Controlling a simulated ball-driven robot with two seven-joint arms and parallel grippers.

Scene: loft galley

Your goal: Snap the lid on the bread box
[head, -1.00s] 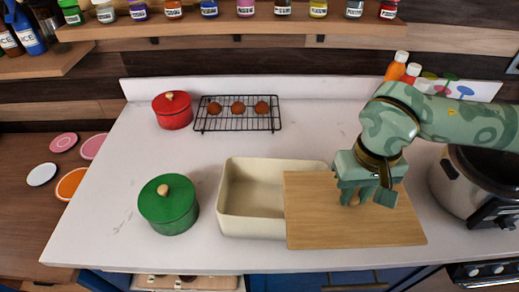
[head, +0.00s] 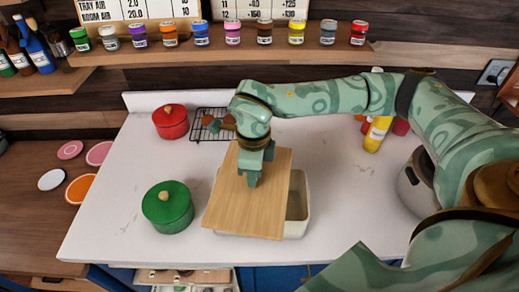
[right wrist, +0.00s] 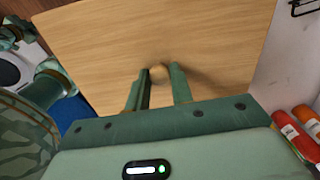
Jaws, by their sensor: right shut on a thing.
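The lid is a flat wooden board (head: 228,205) with a round knob (right wrist: 158,71). My right gripper (head: 252,180) is shut on this knob; its two fingers also show in the right wrist view (right wrist: 160,82). The cream bread box (head: 299,205) stands on the counter under the lid. The lid is turned relative to the box and set off to the left, so the box's right end stays uncovered. I cannot tell whether the lid touches the rim. Most of the box is hidden by the lid. My left gripper is not in view.
A green pot (head: 168,210) stands left of the box. A red pot (head: 170,122) and a wire rack (head: 205,130) are at the back. A yellow bottle (head: 377,135) and a cooker (head: 414,185) are on the right. The counter's front left is clear.

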